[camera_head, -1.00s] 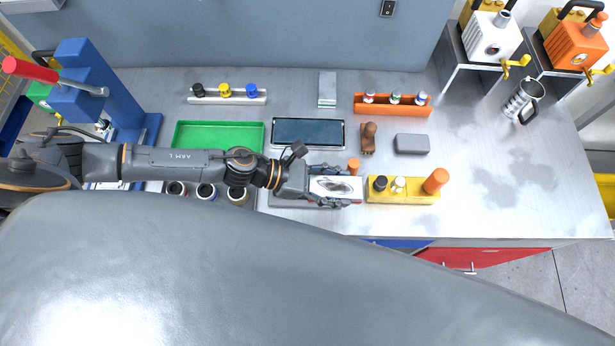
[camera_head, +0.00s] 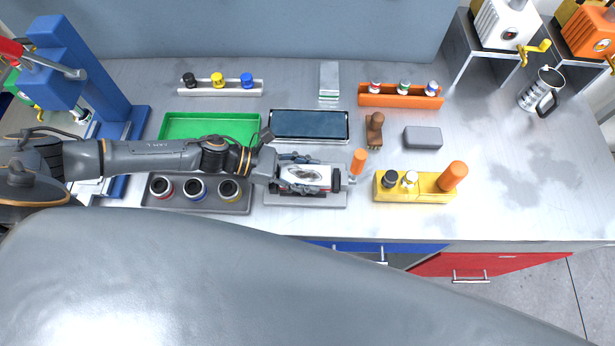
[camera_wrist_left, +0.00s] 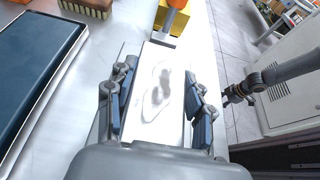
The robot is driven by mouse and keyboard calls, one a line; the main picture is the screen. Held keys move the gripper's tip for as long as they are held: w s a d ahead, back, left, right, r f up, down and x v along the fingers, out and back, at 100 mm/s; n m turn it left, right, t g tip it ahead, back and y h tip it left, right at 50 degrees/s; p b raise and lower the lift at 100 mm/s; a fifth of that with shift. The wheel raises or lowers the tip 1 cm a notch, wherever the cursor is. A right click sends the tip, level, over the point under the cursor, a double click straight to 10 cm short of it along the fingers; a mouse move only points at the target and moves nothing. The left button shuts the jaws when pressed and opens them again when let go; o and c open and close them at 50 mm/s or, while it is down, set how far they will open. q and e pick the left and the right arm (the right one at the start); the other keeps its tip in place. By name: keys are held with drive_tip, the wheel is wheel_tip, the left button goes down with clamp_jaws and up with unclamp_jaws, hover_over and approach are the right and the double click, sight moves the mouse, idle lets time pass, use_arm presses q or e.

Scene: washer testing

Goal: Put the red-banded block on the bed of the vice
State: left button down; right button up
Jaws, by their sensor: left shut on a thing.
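My left gripper (camera_head: 318,177) is shut on a pale, white-topped block (camera_head: 304,173). The block also shows between the finger pads in the left wrist view (camera_wrist_left: 160,95), with grey smudged shapes on its top. The gripper and block are over the grey vice (camera_head: 300,201), whose upright orange handle (camera_head: 358,162) stands just beyond the fingertips. Most of the vice bed is hidden, so I cannot tell whether the block touches it. My right gripper (camera_wrist_left: 238,95) appears small at the right of the left wrist view, its jaws unclear.
A yellow holder (camera_head: 415,190) with an orange peg stands right of the vice. A tray with several cups (camera_head: 195,190) lies left, under my arm. The right tabletop is mostly clear.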

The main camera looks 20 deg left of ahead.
use_arm(q)
drive_tip(key=shift+w+f, duration=0.1)
drive_tip(key=shift+f, duration=0.05)
drive_tip(key=shift+f, duration=0.1)
drive_tip(key=shift+f, duration=0.1)
drive_tip(key=c, duration=0.5)
unclamp_jaws()
drive_tip(key=shift+a+r, duration=0.15)
drive_tip(key=shift+r, duration=0.05)
drive_tip(key=b+v, duration=0.2)
drive_tip(key=v, duration=0.3)
drive_tip(key=b+v, duration=0.1)
drive_tip(key=v, duration=0.4)
drive_tip(key=shift+s+a+f+b, duration=0.1)
drive_tip(key=shift+s+a+b, duration=0.2)
drive_tip(key=shift+b, duration=0.1)
drive_tip(key=shift+a+r, duration=0.4)
drive_tip(key=shift+a, duration=0.05)
